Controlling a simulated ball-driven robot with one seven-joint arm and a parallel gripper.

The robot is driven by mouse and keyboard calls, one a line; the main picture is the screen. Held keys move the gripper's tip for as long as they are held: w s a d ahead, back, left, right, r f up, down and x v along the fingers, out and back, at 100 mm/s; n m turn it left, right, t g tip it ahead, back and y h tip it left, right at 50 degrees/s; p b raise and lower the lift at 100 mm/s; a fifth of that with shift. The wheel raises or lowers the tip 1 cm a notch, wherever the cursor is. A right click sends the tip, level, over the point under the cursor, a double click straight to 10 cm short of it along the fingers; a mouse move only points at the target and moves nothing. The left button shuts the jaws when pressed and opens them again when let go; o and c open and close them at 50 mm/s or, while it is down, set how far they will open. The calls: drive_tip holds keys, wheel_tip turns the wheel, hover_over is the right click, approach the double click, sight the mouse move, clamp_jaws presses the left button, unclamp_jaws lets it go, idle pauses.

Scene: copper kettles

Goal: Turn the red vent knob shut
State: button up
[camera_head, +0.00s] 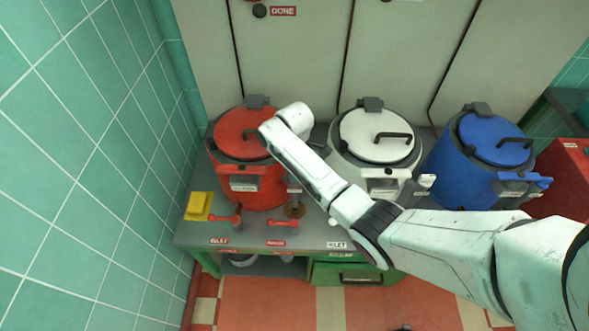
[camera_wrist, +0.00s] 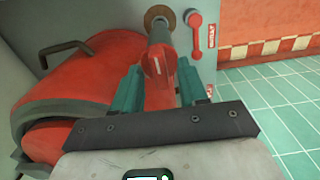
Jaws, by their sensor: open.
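The red vent knob (camera_wrist: 157,66) shows in the wrist view on top of a grey stem that rises from a round brass plate (camera_wrist: 155,14). My gripper (camera_wrist: 161,82) is open, with one teal finger on each side of the knob. I cannot tell whether either finger touches it. In the head view my gripper (camera_head: 292,188) points down just right of the red kettle (camera_head: 237,187), above the brass plate (camera_head: 294,211). The knob is mostly hidden there by the gripper and wrist.
Red levers (camera_head: 282,222) (camera_head: 233,217) lie near the counter's front edge. White (camera_head: 376,140) and blue (camera_head: 462,160) kettles stand to the right. A tiled wall (camera_head: 85,150) bounds the left side.

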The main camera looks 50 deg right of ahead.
wheel_tip(320, 180, up, 11)
drive_tip(key=b, duration=0.1)
idle(0.5)
drive_tip(key=shift+f, duration=0.15)
drive_tip(key=s+a+f+m+b, duration=0.2)
drive_tip(key=s+a+f, duration=0.35)
drive_tip(key=a, duration=0.35)
drive_tip(key=s+a+f+m+b, duration=0.1)
drive_tip(key=s+a+f+m, duration=0.1)
drive_tip(key=s, duration=0.8)
drive_tip(key=s+a+f+m+t+b, duration=0.1)
drive_tip(key=s+a+m, duration=0.3)
drive_tip(key=s, duration=0.7)
drive_tip(key=shift+f, duration=0.65)
drive_tip(key=shift+a, duration=0.1)
